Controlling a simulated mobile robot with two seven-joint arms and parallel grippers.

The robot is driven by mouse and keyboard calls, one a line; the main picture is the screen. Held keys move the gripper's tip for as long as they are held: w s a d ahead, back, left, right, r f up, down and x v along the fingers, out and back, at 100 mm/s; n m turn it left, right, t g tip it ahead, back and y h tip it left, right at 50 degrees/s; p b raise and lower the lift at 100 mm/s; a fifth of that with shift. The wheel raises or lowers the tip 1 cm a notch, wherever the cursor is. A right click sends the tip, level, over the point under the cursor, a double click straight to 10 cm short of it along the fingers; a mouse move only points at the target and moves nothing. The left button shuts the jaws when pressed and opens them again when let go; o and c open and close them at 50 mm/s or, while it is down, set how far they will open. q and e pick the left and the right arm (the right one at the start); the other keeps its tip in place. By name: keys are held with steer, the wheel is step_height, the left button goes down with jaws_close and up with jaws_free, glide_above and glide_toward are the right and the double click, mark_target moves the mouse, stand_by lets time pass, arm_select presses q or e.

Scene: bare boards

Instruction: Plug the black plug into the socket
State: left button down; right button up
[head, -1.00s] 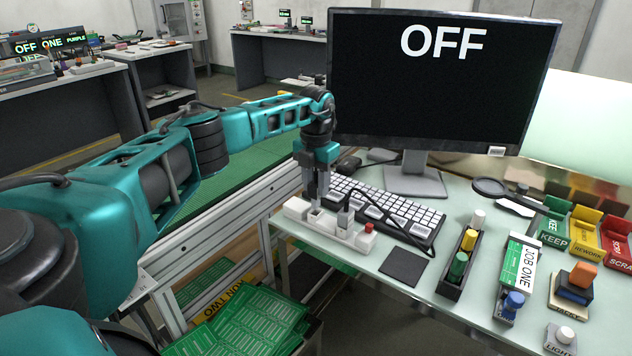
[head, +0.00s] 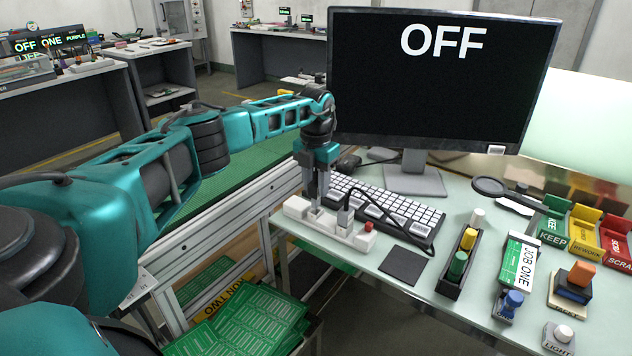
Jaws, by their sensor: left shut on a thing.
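A white power strip (head: 335,232) lies along the left edge of the desk, with a red switch (head: 368,226) near its right end. A dark plug (head: 345,218) with a black cable stands on the strip. My left gripper (head: 318,203) points straight down just left of it. It is shut on what looks like a white plug (head: 322,217) at the strip; the fingers partly hide it, and I cannot tell how deep it sits. Another white block (head: 296,207) is at the strip's left end. My right gripper is not in view.
The cable (head: 395,222) loops right across the keyboard (head: 390,207). The monitor (head: 440,80) behind reads OFF. A dark pad (head: 403,265) lies in front. A holder with pegs (head: 461,258) and coloured bins (head: 590,237) stand at the right.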

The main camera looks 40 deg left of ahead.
mark_target(316, 196)
arm_select(q)
steer(key=shift+f+b, duration=1.15)
steer(key=shift+f, duration=0.9)
steer(key=c, duration=0.7)
jaws_free()
steer(key=shift+o, duration=0.2)
step_height(316, 196, up, 13)
steer(key=shift+f+p, duration=0.1)
steer(key=shift+p, duration=0.2)
steer(key=shift+s, duration=0.1)
